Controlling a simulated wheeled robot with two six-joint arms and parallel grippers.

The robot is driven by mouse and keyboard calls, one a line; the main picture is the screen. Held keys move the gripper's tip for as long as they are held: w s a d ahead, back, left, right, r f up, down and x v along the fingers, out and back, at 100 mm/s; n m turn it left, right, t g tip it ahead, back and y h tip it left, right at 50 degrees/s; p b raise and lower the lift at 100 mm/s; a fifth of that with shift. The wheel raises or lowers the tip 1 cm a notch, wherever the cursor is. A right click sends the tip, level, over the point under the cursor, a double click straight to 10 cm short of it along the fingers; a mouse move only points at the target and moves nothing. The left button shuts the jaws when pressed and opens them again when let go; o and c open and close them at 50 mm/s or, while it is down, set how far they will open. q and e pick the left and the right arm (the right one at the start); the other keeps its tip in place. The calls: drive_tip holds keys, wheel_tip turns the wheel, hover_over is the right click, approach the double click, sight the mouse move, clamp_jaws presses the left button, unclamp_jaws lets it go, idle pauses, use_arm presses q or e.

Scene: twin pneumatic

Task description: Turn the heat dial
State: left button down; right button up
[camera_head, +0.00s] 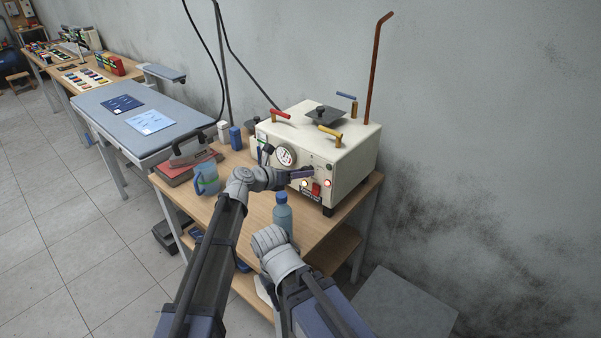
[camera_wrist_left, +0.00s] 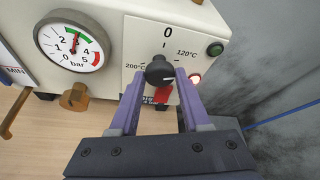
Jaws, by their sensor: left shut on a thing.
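The heat dial (camera_wrist_left: 160,70) is a black knob on the front panel of the cream machine (camera_head: 345,148). Its plate reads 0 at the top, 120°C at the right and 200°C at the left in the left wrist view. A pale mark shows on the knob's lower right. My left gripper (camera_head: 302,173) reaches the panel, and its purple fingers (camera_wrist_left: 162,88) are shut on the dial, one on each side. In the head view the gripper hides the dial. My right arm is low in front of the table, and its gripper does not show.
A pressure gauge (camera_wrist_left: 71,41) sits left of the dial. A green button (camera_wrist_left: 215,48) and a lit lamp (camera_wrist_left: 194,78) are at its right; a red switch (camera_head: 316,189) is below. A blue bottle (camera_head: 282,214) and a jug (camera_head: 206,178) stand on the wooden table (camera_head: 318,225).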

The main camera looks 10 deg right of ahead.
idle(0.4)
use_arm(q)
drive_tip(key=shift+c, duration=1.9)
unclamp_jaws()
drive_tip(key=shift+a, duration=0.1)
drive_tip(key=p+v, duration=0.2)
drive_tip(key=v, duration=0.5)
drive_tip(key=shift+s+a+r+p, duration=0.15)
drive_tip(key=shift+s+a+p, duration=0.05)
drive_tip(key=shift+p, duration=0.2)
